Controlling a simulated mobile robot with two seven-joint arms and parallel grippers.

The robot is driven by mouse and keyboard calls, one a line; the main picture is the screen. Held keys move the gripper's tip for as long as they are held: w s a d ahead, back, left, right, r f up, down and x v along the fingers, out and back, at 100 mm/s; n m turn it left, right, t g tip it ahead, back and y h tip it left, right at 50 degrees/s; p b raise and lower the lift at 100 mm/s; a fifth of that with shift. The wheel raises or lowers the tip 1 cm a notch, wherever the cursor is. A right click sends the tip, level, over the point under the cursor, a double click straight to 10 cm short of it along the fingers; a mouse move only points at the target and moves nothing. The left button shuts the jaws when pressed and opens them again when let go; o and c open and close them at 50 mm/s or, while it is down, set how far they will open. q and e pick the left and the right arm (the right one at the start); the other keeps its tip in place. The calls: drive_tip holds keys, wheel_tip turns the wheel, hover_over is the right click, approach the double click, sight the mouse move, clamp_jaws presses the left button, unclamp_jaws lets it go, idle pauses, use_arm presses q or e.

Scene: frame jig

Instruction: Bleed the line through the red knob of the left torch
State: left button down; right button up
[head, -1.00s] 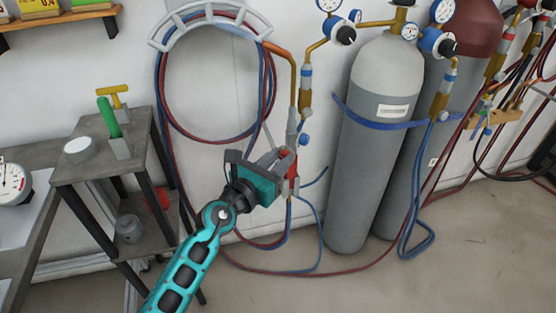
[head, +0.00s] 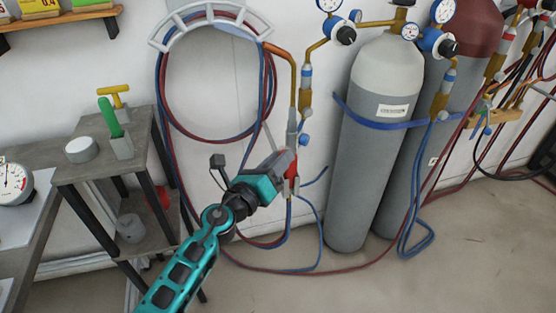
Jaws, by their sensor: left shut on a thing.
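The left torch (head: 292,122) hangs upright on the wall below the hose rack, with a copper neck at the top. Its blue knob (head: 305,140) sticks out on the right side. Its red knob (head: 291,158) is on the lower left part, partly hidden by my fingers. My left gripper (head: 288,166) reaches up from the lower left and is shut on the red knob. The exact finger contact is hard to see. My right gripper is not in view.
Red and blue hoses (head: 320,240) hang below the torch and trail over the floor. A grey cylinder (head: 362,170) with a blue strap (head: 385,125) stands close to the right. A grey side table (head: 90,180) stands left. Another torch set (head: 485,110) is at far right.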

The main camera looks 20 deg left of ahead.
use_arm(q)
drive_tip(key=shift+f+n, duration=0.1)
drive_tip(key=shift+n, duration=1.3)
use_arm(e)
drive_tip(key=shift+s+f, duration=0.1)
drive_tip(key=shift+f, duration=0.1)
use_arm(q)
drive_tip(key=shift+n+t, duration=0.3)
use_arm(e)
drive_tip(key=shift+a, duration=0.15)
use_arm(q)
drive_tip(key=c, duration=0.9)
unclamp_jaws()
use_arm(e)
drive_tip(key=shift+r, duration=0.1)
use_arm(q)
drive_tip(key=shift+s, duration=0.1)
drive_tip(key=b+v, duration=0.3)
drive_tip(key=v, duration=0.9)
drive_tip(key=shift+s, duration=0.4)
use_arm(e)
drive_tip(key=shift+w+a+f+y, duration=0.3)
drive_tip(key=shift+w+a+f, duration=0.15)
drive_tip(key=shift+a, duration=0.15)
